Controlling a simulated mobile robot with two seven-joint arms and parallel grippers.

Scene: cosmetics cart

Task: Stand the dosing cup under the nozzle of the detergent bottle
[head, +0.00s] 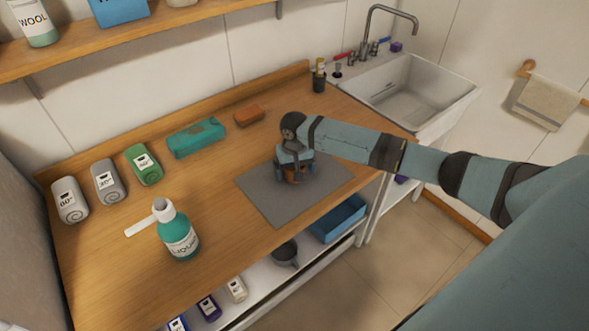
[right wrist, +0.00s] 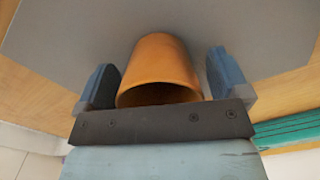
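The dosing cup (right wrist: 166,62) is an orange tapered cup on the grey mat (head: 262,198); in the head view my right gripper and wrist mostly hide it. My right gripper (head: 295,174) is low over the mat. In the right wrist view the cup is between its two blue fingers, with a visible gap on each side, so the gripper is open around it. The cup's open rim faces the palm side. The detergent bottle (head: 180,238) is teal with a "LIQUID" label and stands left of the mat. Its white nozzle (head: 141,225) points left. My left gripper is out of view.
Bare wood lies between bottle and mat. A sink (head: 412,92) is at right.

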